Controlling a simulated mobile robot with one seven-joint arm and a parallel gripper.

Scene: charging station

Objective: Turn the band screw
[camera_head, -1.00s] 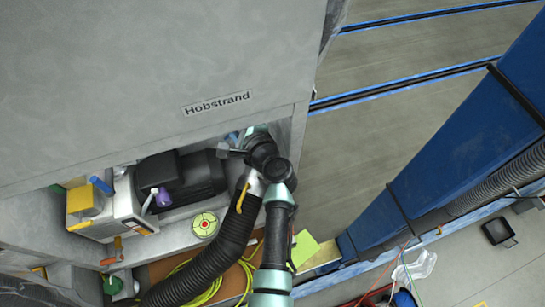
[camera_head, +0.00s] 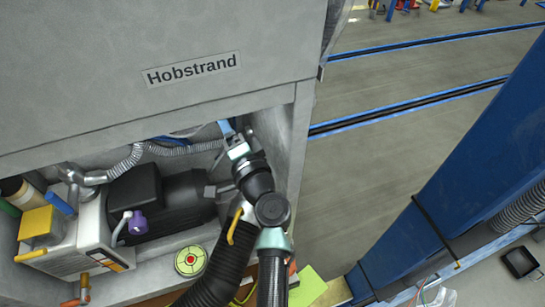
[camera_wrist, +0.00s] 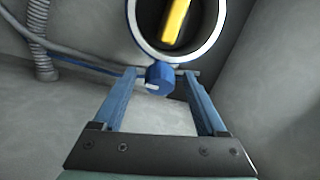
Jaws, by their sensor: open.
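A blue band screw (camera_wrist: 160,77) with a round head and a short pale pin shows in the wrist view. It sits just below a round, pale-rimmed opening with a blue band (camera_wrist: 131,28) around its edge. A yellow bar lies inside the dark opening. My gripper (camera_wrist: 158,84) is open, with one blue finger on each side of the screw. I cannot tell whether either finger touches it. In the head view my gripper (camera_head: 227,130) reaches into the upper right corner of the recess under the Hobstrand panel. The screw is not clear there.
A black motor-like unit (camera_head: 165,203) and a red-green round button (camera_head: 191,260) lie left. The recess's right wall (camera_head: 284,140) is close. Grey piping (camera_wrist: 40,40) runs left in the wrist view.

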